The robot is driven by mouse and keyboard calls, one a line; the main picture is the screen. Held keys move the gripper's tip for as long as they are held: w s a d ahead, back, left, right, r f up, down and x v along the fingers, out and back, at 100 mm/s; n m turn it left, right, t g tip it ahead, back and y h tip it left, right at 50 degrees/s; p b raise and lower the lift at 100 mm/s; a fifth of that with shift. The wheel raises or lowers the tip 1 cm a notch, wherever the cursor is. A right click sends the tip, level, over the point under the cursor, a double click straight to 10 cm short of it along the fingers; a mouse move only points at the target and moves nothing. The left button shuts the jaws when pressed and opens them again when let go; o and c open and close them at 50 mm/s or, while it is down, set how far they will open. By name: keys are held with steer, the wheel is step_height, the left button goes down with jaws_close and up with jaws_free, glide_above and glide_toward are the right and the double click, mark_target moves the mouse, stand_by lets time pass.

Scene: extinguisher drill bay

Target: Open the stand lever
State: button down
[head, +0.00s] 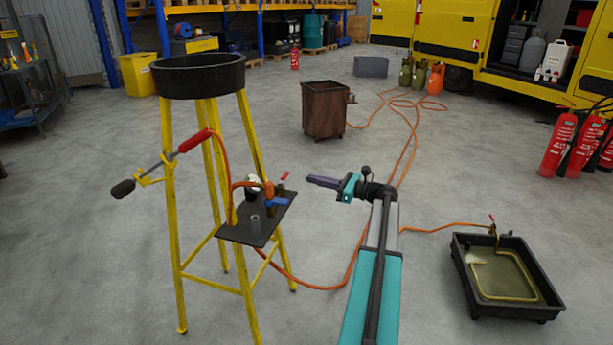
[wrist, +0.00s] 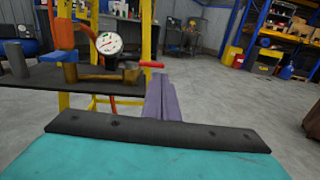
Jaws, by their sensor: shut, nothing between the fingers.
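The yellow stand (head: 170,220) carries a round black pan (head: 200,75) on top and a dark shelf (head: 240,230) lower down. On the shelf are a brass valve and a white-faced gauge (wrist: 108,42). The small red stand lever (head: 284,178) stands up at the shelf's right side. In the wrist view the red lever (wrist: 150,64) points right, seen just beyond my fingertips. My gripper (head: 309,180) is shut and empty, to the right of the lever, with a gap between them in the head view. Its purple fingers (wrist: 160,85) point toward the stand.
A red-handled lance (head: 193,140) hangs on the stand's left leg. An orange hose (head: 330,287) runs across the floor. A brown bin (head: 324,110) stands behind, a black tray (head: 468,300) with its own lever at right, red extinguishers (head: 557,145) far right.

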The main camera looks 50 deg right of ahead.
steer(key=p+v, duration=0.1)
steer(key=v, duration=0.5)
steer(key=shift+s+d, duration=0.2)
steer(key=shift+d, duration=0.25)
